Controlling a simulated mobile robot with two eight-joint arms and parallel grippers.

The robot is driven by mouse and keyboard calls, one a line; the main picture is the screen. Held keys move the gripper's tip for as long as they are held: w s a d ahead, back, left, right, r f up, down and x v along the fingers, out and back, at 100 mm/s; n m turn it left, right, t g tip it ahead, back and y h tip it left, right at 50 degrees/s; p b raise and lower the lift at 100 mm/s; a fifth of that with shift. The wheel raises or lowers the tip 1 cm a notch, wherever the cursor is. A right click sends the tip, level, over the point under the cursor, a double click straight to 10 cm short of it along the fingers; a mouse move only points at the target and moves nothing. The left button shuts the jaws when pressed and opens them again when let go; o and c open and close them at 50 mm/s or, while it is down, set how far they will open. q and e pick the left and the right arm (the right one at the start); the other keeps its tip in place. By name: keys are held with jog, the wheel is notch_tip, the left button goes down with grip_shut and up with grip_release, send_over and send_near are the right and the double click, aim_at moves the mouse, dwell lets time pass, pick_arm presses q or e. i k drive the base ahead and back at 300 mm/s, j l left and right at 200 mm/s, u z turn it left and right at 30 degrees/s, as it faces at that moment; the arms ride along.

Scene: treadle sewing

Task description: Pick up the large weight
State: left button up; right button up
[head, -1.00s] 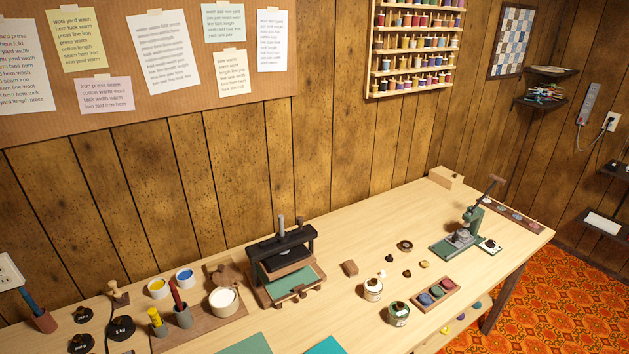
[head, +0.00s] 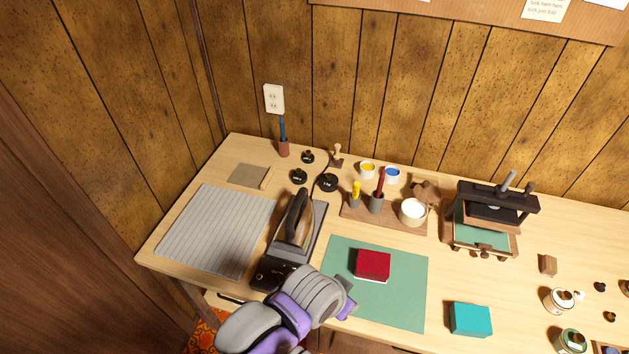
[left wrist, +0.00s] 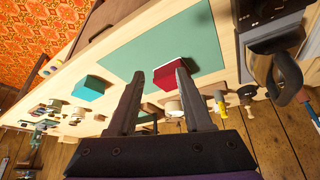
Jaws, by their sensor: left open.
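The large weight (head: 328,182) is a round black disc with a knob. It sits on the table behind the iron, at the left end of the wooden tray. Two smaller black weights, a middle one (head: 299,176) and a small one (head: 307,157), stand to its left. My left gripper (left wrist: 160,73) is open and empty in the left wrist view, with the red block beyond its fingers. In the head view my left arm reaches over the front edge, below the iron, and its fingers are hidden. My right gripper is not in view.
A black iron (head: 297,225) stands between my left arm and the weights. The wooden tray (head: 350,213) holds cups and a white pot. A red block (head: 373,264) lies on the green mat (head: 405,305). A teal box (head: 470,319) and a press (head: 495,205) are right.

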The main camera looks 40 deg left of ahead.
aim_at(328, 182)
jog(key=u, duration=1.35)
